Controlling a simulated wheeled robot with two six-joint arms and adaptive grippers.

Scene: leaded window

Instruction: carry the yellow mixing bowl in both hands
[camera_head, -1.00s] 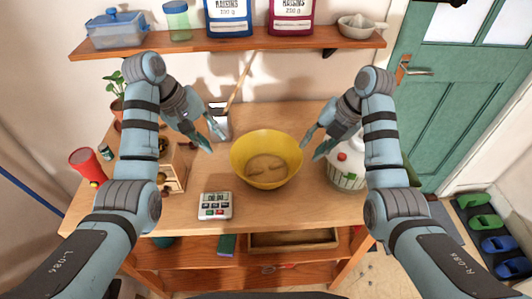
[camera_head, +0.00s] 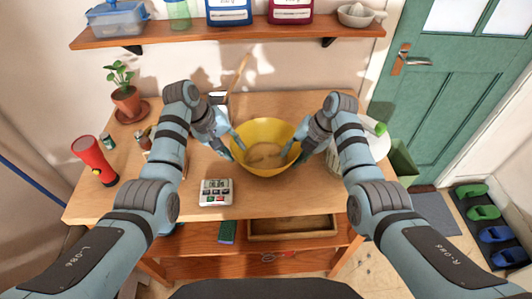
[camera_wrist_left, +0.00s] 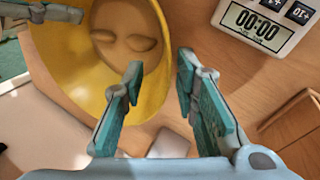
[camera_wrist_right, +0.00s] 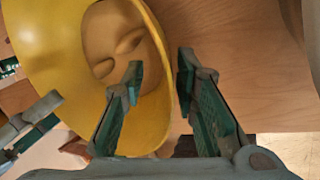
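The yellow mixing bowl (camera_head: 266,134) stands upright on the wooden table with tan dough (camera_head: 264,156) inside. My left gripper (camera_head: 234,148) is at the bowl's left rim. In the left wrist view its fingers are apart, one over the inside of the bowl (camera_wrist_left: 60,60) and one outside, with the rim between them. My right gripper (camera_head: 295,154) is at the right rim. In the right wrist view its fingers are also apart, on either side of the rim of the bowl (camera_wrist_right: 45,60). I see no finger clearly pressing on the wall.
A white digital timer or scale (camera_head: 216,192) lies in front and left of the bowl. A white container (camera_head: 376,145) is behind my right arm. A red flashlight (camera_head: 92,158) and a potted plant (camera_head: 126,98) stand at the left. A shelf (camera_head: 240,31) runs above the table.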

